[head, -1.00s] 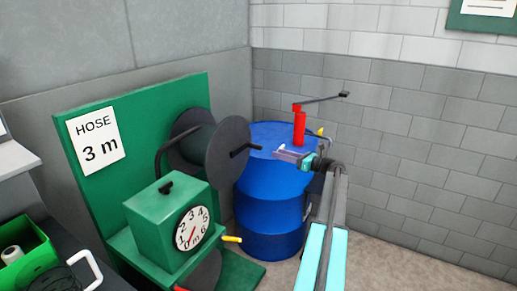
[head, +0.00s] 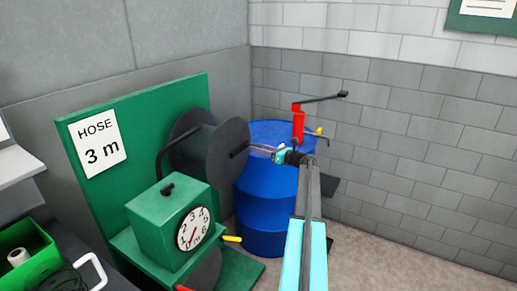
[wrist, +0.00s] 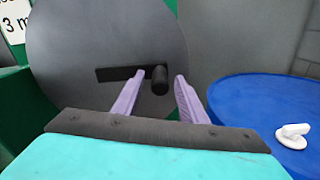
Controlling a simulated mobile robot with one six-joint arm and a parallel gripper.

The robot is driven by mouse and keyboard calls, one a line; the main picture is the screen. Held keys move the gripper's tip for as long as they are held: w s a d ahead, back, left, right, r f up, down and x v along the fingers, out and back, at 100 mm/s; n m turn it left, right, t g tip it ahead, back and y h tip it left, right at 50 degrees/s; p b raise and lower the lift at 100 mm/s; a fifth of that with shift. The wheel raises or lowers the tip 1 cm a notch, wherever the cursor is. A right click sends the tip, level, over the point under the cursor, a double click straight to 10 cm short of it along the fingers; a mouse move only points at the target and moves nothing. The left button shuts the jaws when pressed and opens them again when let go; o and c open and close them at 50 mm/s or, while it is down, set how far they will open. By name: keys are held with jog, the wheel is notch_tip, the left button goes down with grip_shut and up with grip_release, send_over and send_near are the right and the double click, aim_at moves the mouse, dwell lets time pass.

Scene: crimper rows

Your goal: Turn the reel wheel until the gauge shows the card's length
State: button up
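The reel wheel (head: 225,165) is a dark grey disc on a green stand. Its black crank handle (head: 238,150) sticks out toward my gripper (head: 256,148). In the wrist view, my gripper (wrist: 160,82) has its two purple fingers apart. The handle knob (wrist: 160,80) shows between the fingertips, nearer the right one; I cannot tell if they touch. The round white gauge (head: 193,229) is on a green box below the wheel. Its red needle points down-left, near the low end, too small to read exactly. The card (head: 98,144) reads "HOSE 3 m".
A blue drum (head: 270,205) with a red hand pump (head: 299,125) stands right of the reel, close to my arm. A green bin (head: 30,260) with a white roll is at lower left. A brick wall is behind; open floor lies at lower right.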

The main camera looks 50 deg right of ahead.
grip_shut()
jog(key=shift+w+a+f, duration=0.1)
jog(key=shift+w+a, duration=0.05)
jog(key=shift+a, duration=0.05)
dwell(0.4)
